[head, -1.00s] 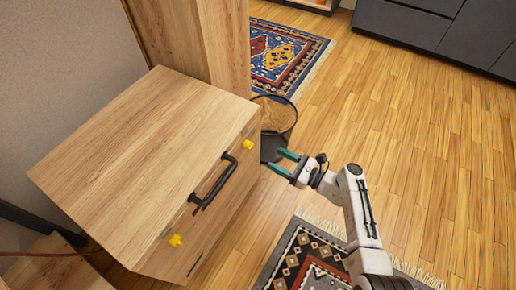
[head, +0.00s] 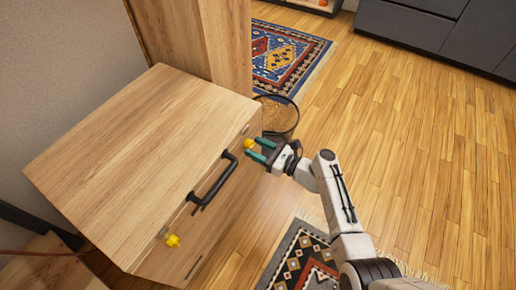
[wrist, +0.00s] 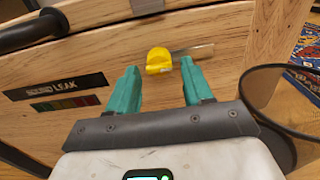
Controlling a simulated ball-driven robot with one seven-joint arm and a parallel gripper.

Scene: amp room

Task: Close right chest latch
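The wooden chest (head: 135,150) stands at the left in the head view, with a black handle (head: 215,185) on its front. The right chest latch (head: 249,144) is a small yellow piece near the front's far right corner. It also shows in the wrist view as a yellow knob (wrist: 158,60) beside a flat grey metal strip (wrist: 193,51). My gripper (head: 259,149) is open, with green fingers. In the wrist view the fingertips (wrist: 160,75) lie to either side of and just below the latch, with nothing between them. The left latch (head: 172,240) is yellow too.
A dark round bin (head: 277,115) stands close to the right of the chest and shows near my gripper in the wrist view (wrist: 285,110). A patterned rug (head: 300,258) lies in front. Wooden floor is clear at the right.

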